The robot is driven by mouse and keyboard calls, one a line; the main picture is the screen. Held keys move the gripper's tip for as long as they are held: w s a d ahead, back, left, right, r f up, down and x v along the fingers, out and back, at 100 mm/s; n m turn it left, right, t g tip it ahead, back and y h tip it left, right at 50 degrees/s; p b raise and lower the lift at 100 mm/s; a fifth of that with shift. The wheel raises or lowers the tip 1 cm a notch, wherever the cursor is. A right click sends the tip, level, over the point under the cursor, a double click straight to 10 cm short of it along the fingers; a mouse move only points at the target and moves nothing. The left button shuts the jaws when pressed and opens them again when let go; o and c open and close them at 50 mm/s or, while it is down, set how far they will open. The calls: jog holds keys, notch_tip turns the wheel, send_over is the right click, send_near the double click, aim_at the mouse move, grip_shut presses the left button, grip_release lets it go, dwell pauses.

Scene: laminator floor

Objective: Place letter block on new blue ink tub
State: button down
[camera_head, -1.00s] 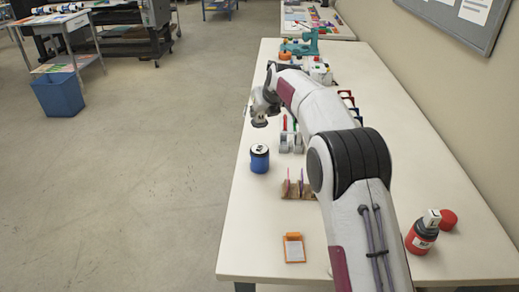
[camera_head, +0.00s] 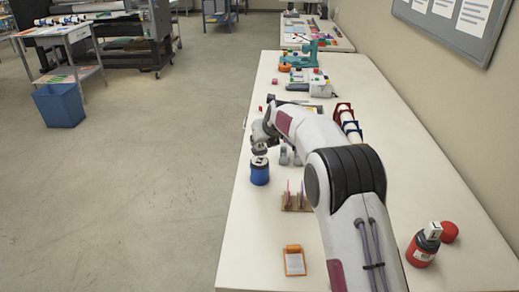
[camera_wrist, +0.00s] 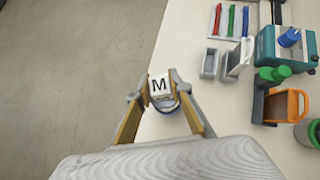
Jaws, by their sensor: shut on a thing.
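The blue ink tub (camera_head: 259,175) stands upright on the white table near its left edge. My gripper (camera_head: 259,148) is directly above it, shut on the letter block. In the wrist view the letter block (camera_wrist: 158,84) is a white block with a black M, between the two fingertips of my gripper (camera_wrist: 160,92). A blue rim of the tub (camera_wrist: 172,108) shows just beneath it, mostly hidden. I cannot tell whether the block touches the tub.
A wooden holder with thin upright items (camera_head: 297,201) and an orange clipboard (camera_head: 294,260) are nearer. A red tub (camera_head: 421,251) with a block-like top stands right, by a red lid (camera_head: 449,232). Grey holders (camera_wrist: 215,63) stand beyond the gripper. Table around the clipboard is clear.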

aim_at(261, 147)
jog(key=shift+f, duration=1.8)
jog(key=shift+f, duration=0.1)
jog(key=c, duration=1.8)
grip_release()
jog(key=shift+f, duration=0.15)
jog(key=shift+r, duration=0.25)
jog(key=shift+v, duration=0.75)
jog(key=v, duration=1)
jog(key=shift+s+d+r, duration=0.1)
jog(key=shift+s, duration=0.05)
